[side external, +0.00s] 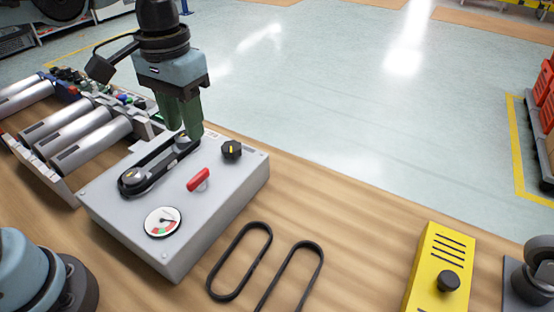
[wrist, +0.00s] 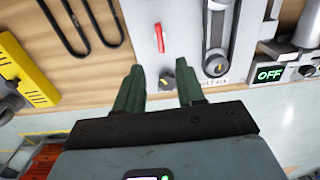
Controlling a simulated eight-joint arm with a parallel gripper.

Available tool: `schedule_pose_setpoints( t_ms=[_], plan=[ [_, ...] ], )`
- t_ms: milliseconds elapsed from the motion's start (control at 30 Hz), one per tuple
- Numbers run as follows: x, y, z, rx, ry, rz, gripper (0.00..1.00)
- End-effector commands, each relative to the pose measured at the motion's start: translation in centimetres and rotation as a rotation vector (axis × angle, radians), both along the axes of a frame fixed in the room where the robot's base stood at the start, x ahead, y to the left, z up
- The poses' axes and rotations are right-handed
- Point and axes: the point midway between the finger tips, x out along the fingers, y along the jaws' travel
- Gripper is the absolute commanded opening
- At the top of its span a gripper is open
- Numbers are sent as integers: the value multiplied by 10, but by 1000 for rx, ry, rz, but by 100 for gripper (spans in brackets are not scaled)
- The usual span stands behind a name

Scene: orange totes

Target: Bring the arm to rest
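My gripper (side external: 184,128) is above the far edge of a grey control box (side external: 228,201), pointing down. Its two green fingers are apart with nothing between them; the gap also shows in the wrist view (wrist: 161,78). The box top carries a black belt (side external: 160,166) around two pulleys, a red lever (side external: 198,179), a black knob (side external: 231,150) and a round gauge (side external: 163,222). In the wrist view the knob (wrist: 167,79) appears between the fingertips. I cannot tell the exact height of the fingertips over the box.
Two loose black belts (side external: 239,261) lie on the wooden table (side external: 340,218). A yellow box (side external: 440,266) with a black knob stands at the right. A roller conveyor (side external: 92,142) is at the left. A display reads OFF (wrist: 268,74). Orange totes (side external: 546,95) stand beyond the table.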

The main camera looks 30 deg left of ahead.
Motion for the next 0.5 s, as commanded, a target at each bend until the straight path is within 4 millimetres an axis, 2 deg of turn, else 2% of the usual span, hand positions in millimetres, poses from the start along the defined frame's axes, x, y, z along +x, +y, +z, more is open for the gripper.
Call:
schedule_pose_setpoints(
  t_ms=[167,500],
  plan=[
    [0,0,9,0,0,0,38],
    [0,0,9,-1,-2,0,38]
  ],
)
